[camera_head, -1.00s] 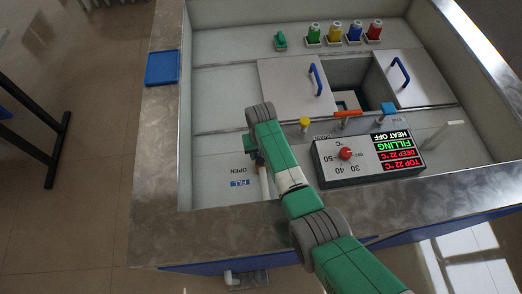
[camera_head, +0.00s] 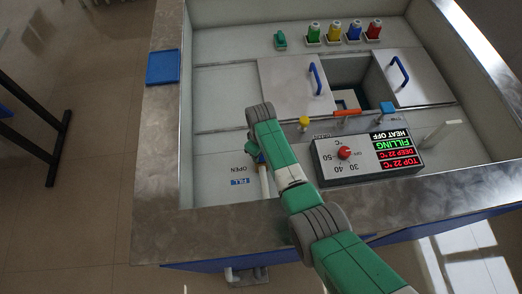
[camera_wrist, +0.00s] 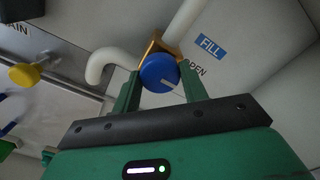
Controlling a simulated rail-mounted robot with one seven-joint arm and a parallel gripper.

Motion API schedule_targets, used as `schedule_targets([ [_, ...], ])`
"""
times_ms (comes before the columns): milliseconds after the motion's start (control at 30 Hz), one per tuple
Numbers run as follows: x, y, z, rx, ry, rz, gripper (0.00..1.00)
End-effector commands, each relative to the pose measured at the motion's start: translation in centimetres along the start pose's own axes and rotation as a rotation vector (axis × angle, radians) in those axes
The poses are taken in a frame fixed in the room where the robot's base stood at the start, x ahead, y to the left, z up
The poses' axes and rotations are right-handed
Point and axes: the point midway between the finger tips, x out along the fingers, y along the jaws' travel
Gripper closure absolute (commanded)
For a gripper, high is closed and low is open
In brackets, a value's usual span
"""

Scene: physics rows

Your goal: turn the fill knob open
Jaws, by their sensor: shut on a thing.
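The fill knob (camera_wrist: 158,72) is a round blue knob with a white pointer line, mounted on a brass valve body (camera_wrist: 153,46) with white pipes. My gripper (camera_wrist: 160,78) is shut on the blue knob, one green finger on each side. The pointer line slants toward the lower right in the wrist view, on the side of the OPEN lettering. The blue FILL label (camera_wrist: 211,46) is beside the valve; it also shows in the head view (camera_head: 240,181). In the head view my arm hides most of the knob and my fingers. The panel display (camera_head: 391,149) reads FILLING in green.
A control box (camera_head: 367,158) with a red dial (camera_head: 345,153) stands right of my arm. A yellow knob (camera_head: 304,121), an orange handle (camera_head: 347,112) and a blue knob (camera_head: 387,107) are behind it. A yellow knob (camera_wrist: 25,76) also shows in the wrist view. Several coloured bottles stand at the back.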

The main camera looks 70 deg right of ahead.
Motion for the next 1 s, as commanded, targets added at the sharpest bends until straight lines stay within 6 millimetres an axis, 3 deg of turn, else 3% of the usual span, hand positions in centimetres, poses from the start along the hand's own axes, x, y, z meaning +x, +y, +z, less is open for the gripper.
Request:
schedule_targets([
  [600, -0.10, 0.03, -0.06, -0.034, 0.001, 0.001, 0.80],
  [633, -0.10, 0.03, -0.05, -0.034, 0.001, 0.001, 0.51],
  [700, -0.09, 0.02, -0.05, -0.033, 0.001, 0.001, 0.37],
  [1000, -0.28, 0.02, -0.03, -0.032, 0.001, 0.000, 0.35],
])
